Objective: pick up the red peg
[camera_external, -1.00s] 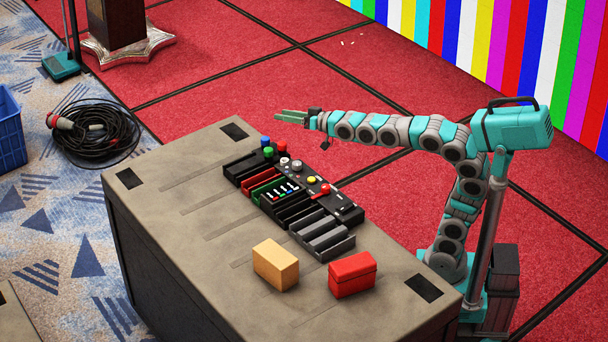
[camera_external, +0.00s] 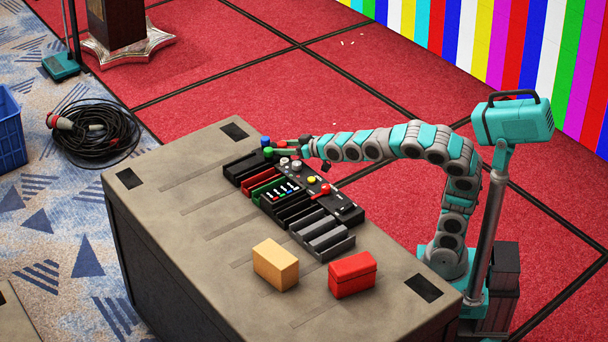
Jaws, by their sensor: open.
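The red peg (camera_external: 281,144) stands at the far end of the black console on the table, beside a blue peg (camera_external: 265,141) and a green peg (camera_external: 268,152). My gripper (camera_external: 282,147) is low at this end of the console, its fingers pointing left, around or right beside the red peg. The fingers are open. They partly hide the red peg, and I cannot tell whether they touch it.
The black console (camera_external: 346,214) with slots, knobs and a red lever (camera_external: 326,189) runs along the table (camera_external: 190,235). A yellow block (camera_external: 275,265) and a red box (camera_external: 352,275) sit at the near side. The table's left part is clear.

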